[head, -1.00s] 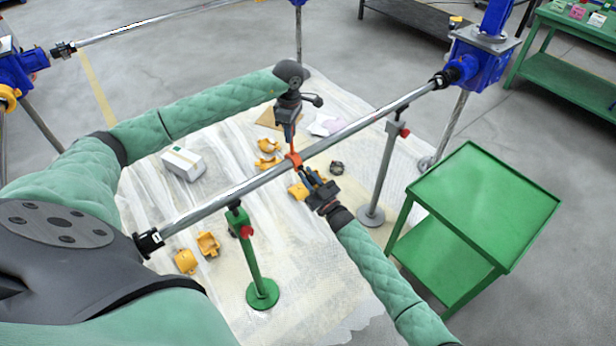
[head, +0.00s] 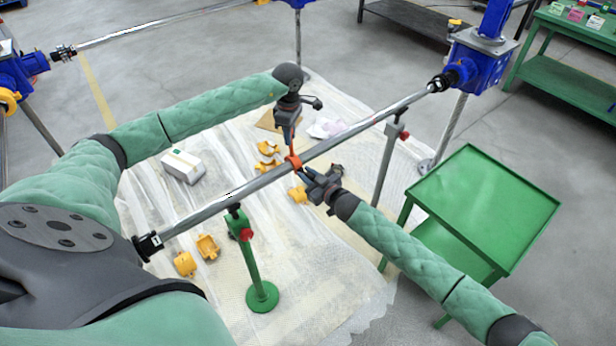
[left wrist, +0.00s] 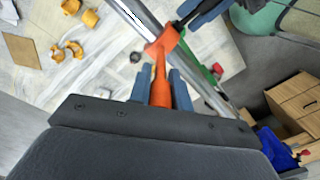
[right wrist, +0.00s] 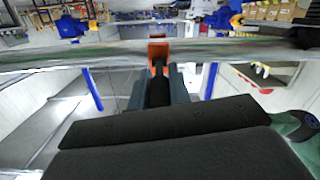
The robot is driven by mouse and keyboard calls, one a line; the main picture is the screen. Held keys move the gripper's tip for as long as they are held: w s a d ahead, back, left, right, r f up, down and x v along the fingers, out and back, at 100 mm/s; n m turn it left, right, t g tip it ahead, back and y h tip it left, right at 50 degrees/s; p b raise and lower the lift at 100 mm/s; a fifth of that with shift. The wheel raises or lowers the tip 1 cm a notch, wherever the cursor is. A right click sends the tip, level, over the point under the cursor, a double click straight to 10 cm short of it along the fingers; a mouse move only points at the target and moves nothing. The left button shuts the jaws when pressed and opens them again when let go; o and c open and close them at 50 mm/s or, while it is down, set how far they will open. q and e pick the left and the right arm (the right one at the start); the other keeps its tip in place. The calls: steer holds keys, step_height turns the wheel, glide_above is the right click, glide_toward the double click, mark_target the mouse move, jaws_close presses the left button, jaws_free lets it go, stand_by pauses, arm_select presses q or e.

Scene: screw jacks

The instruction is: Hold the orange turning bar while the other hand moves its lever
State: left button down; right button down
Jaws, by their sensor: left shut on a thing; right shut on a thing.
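An orange turning bar (left wrist: 160,88) is joined to an orange clamp (head: 293,161) around a long steel shaft (head: 232,195). My left gripper (head: 291,140) is above the shaft and shut on the orange bar, which stands between its fingers in the left wrist view. A black lever (right wrist: 158,90) comes out of the clamp on the other side. My right gripper (head: 311,175) is shut on this lever, just right of and below the clamp in the head view. The lever's far end is hidden in the right gripper.
A green stand (head: 258,255) and a grey stand (head: 389,165) are under the shaft. A blue screw jack (head: 474,65) is at its far end. A green table (head: 485,205) stands right, near my right arm. Yellow parts (head: 208,246) and a white box (head: 184,166) lie on the sheet.

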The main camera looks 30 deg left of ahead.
arm_select(q)
steer(key=shift+d, duration=0.1)
arm_select(e)
steer(key=shift+a+r+g+h, duration=0.3)
steer(key=shift+r+h, duration=0.25)
steer(key=shift+h, duration=0.55)
arm_select(q)
steer(key=shift+f, duration=0.1)
arm_select(e)
steer(key=c, duration=1.3)
jaws_free()
steer(key=shift+d+f, duration=0.1)
steer(key=shift+d, duration=0.1)
steer(key=shift+d, duration=0.25)
steer(key=v, duration=1.1)
steer(key=shift+d, duration=0.1)
